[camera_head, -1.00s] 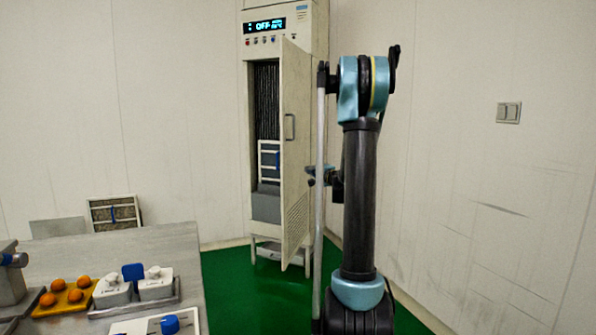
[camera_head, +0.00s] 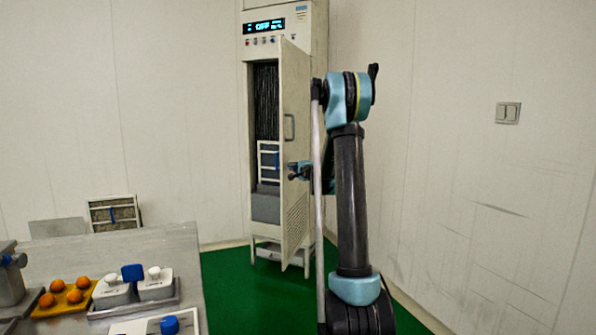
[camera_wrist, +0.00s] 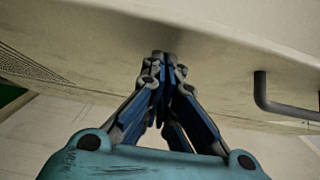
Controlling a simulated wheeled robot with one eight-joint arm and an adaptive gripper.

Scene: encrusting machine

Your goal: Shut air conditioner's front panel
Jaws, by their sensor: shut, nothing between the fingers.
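The air conditioner (camera_head: 311,100) is a tall cream cabinet against the back wall, with a lit display reading OFF. Its front panel (camera_head: 294,150) is hinged on the right and stands open towards me. The dark interior, a framed filter (camera_head: 268,160) and a grey box show to its left. The panel fills the top of the wrist view (camera_wrist: 90,45), with its dark handle (camera_wrist: 285,108) at the right. My gripper (camera_head: 291,171) is shut and empty, in front of the panel below its handle. In the wrist view the fingertips (camera_wrist: 164,56) are very close to the panel; I cannot tell whether they touch.
A grey table (camera_head: 160,250) at lower left holds a yellow tray (camera_head: 62,309) of orange balls and white containers (camera_head: 155,285). Another framed filter (camera_head: 113,213) stands behind it. Green floor (camera_head: 240,300) is clear before the cabinet. A wall switch (camera_head: 508,113) is at right.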

